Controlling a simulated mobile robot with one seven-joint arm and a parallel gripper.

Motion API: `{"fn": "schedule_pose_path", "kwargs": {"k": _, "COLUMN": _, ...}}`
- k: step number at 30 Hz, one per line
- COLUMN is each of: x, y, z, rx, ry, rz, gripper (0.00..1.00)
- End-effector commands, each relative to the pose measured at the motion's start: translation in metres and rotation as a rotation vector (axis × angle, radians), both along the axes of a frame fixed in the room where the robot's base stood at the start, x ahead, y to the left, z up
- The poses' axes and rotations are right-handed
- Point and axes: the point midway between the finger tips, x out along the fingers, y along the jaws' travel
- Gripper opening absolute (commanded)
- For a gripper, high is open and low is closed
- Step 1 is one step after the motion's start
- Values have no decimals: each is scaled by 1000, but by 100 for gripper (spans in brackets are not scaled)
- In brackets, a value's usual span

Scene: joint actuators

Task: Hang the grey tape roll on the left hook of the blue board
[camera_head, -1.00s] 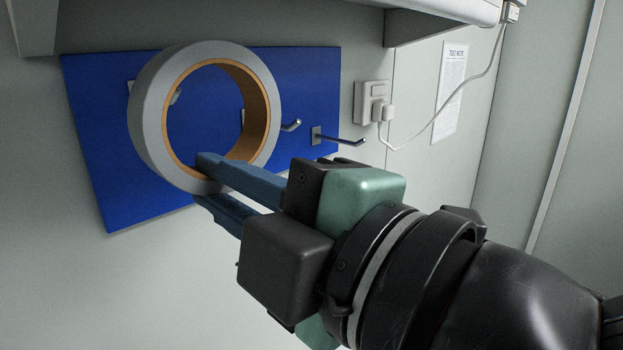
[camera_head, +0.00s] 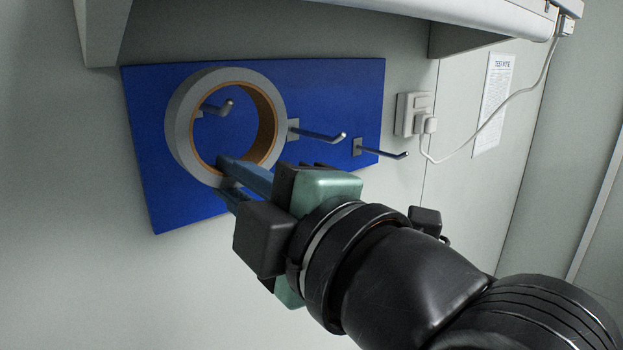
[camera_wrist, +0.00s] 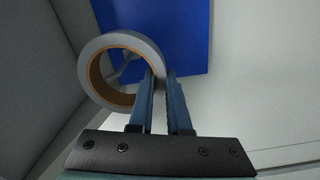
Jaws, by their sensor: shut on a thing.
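The grey tape roll (camera_head: 177,130) with its orange-brown core stands upright in front of the blue board (camera_head: 335,88). My gripper (camera_head: 228,175) is shut on the lower rim of the roll, one finger inside the ring and one outside. The left hook (camera_head: 215,108) shows through the ring's opening; I cannot tell whether its tip has entered the ring. In the wrist view, the roll (camera_wrist: 86,62) sits at the tips of my gripper (camera_wrist: 160,84), and a hook (camera_wrist: 129,62) shows inside the opening.
The middle hook (camera_head: 320,135) juts out just right of the roll, and the right hook (camera_head: 380,151) is farther right. A shelf (camera_head: 440,15) overhangs the board. A wall socket (camera_head: 412,113) with a plugged cable is right of the board.

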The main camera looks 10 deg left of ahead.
Motion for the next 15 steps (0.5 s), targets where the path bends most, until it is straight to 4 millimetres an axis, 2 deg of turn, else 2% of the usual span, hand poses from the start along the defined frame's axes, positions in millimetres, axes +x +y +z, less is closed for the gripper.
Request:
{"fn": "schedule_pose_path", "kwargs": {"k": 6, "x": 8, "y": 11, "z": -2, "rx": -1, "ry": 0, "rz": 1, "gripper": 0}}
{"fn": "schedule_pose_path", "kwargs": {"k": 15, "x": 15, "y": 20, "z": -15, "rx": -1, "ry": -3, "rz": 1, "gripper": 0}}
